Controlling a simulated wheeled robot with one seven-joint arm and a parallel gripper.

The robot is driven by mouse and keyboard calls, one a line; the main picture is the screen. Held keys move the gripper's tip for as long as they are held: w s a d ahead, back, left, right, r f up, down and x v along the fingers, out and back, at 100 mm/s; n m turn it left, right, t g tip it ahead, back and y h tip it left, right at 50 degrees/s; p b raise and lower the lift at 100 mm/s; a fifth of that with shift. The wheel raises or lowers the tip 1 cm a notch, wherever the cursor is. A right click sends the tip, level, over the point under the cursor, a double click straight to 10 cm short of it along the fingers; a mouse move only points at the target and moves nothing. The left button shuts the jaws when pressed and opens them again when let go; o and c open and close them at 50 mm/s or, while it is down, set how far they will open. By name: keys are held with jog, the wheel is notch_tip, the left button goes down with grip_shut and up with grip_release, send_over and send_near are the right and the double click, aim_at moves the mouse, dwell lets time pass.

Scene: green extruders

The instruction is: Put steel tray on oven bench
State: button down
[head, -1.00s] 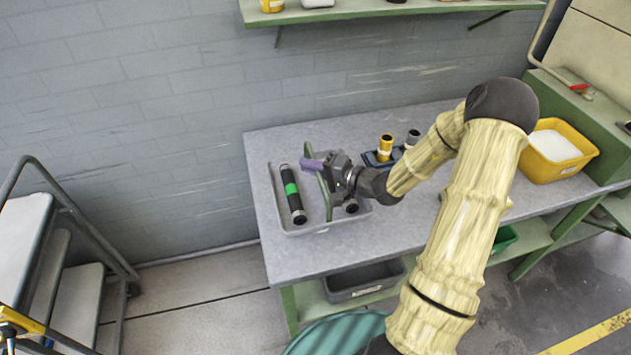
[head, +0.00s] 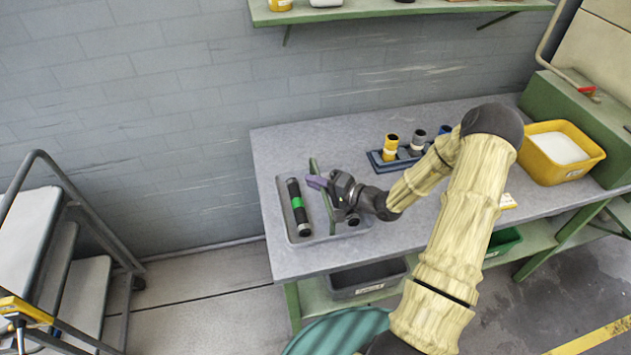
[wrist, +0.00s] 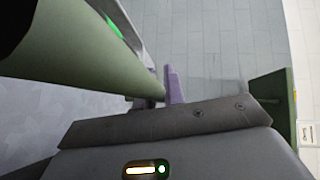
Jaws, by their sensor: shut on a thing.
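The steel tray (head: 299,238) is a shallow grey tray with a green upright handle (head: 322,196) across its middle. It is over the left end of the grey oven bench (head: 285,265); I cannot tell whether it rests on the top or hangs just above it. A black roll with a green band (head: 299,205) lies in its left half. My gripper (head: 318,182), with purple fingers, is shut on the handle from the right. In the wrist view the green handle (wrist: 95,88) runs to my fingers (wrist: 162,95). The gripper hides part of the tray's right half.
Yellow and grey cylinders (head: 391,146) stand in a dark blue holder on the bench. A yellow bin (head: 549,172) stands at the right. A dark bin (head: 366,280) sits on the lower shelf. A stepladder (head: 75,230) stands at the left. A wall shelf (head: 400,12) is above.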

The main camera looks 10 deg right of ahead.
jog(key=shift+f, duration=0.1)
jog(key=c, duration=1.5)
grip_release()
jog(key=shift+s+d, duration=0.1)
jog(key=b+v, duration=0.2)
jog(key=v, duration=0.9)
jog(key=shift+s+d, duration=0.25)
jog(key=shift+s, duration=0.05)
